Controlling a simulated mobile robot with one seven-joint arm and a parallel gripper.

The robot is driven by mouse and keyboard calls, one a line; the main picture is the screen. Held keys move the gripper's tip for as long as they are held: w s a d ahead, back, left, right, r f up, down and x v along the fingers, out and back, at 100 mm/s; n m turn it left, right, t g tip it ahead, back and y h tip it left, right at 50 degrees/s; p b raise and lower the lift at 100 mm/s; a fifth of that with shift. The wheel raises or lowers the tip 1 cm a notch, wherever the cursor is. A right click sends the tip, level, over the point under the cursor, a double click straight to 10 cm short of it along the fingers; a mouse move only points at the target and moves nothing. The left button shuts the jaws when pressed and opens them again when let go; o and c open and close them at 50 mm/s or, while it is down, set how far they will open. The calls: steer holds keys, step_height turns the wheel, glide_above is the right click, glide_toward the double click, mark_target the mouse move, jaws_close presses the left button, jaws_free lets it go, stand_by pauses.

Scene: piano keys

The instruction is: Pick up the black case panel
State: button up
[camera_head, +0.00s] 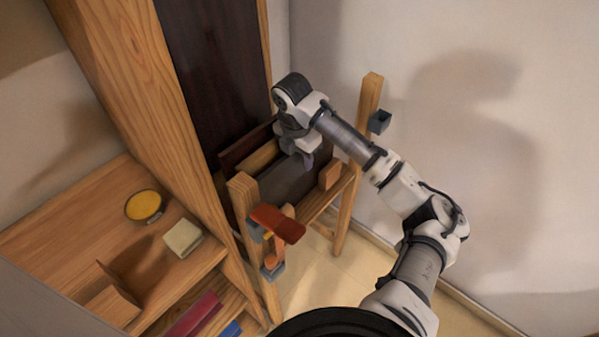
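A black panel (283,186) stands on edge in a wooden rack, in the middle of the view. It is the likeliest black case panel. Behind it are a light wooden piece (257,157) and a dark reddish-brown panel (232,152). My gripper (308,160) points down at the upper edge of the black panel, near its right part. The fingers are small and partly hidden by my wrist, so I cannot tell whether they are open, or whether they touch the panel.
The rack has upright wooden posts (344,226), with an orange-brown clamp-like piece (278,224) at its front. A tall wooden case with a dark board (212,62) stands behind. A wooden shelf (60,235) at left holds a yellow round tin (144,206) and a pale block (182,238).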

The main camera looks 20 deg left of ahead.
steer(key=shift+f, duration=0.2)
jaws_close()
steer(key=shift+r, duration=0.1)
stand_by(1.2)
